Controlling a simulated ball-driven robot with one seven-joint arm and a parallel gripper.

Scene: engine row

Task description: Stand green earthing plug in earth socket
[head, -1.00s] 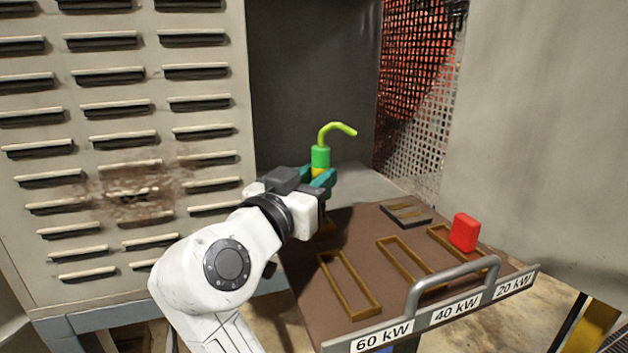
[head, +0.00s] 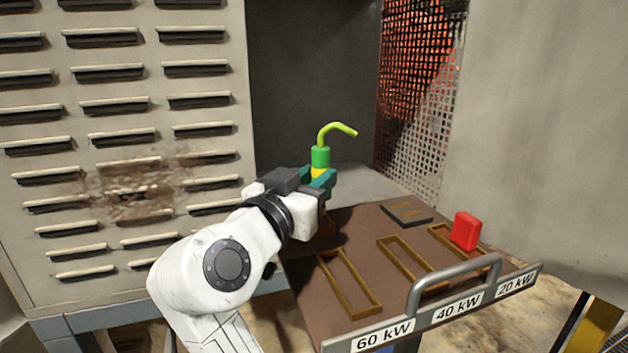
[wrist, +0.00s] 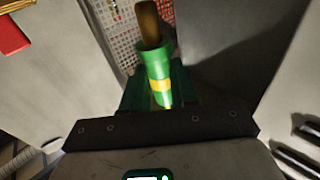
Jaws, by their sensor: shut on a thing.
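The green earthing plug (head: 320,157) has a yellow band and a bent yellow-green cable tail rising from its top. My gripper (head: 318,178) is shut on it and holds it upright over the far left part of the brown board. In the wrist view the plug (wrist: 157,75) sits between the teal fingers (wrist: 158,92), with a brown tip at its far end.
The brown board (head: 355,235) has several brass-framed slots and a dark plate (head: 407,213). A red block (head: 466,231) stands at the 20 kW slot. A grey handle (head: 450,275) rises at the front edge. A louvred panel (head: 120,130) stands left, and a mesh panel (head: 415,100) behind.

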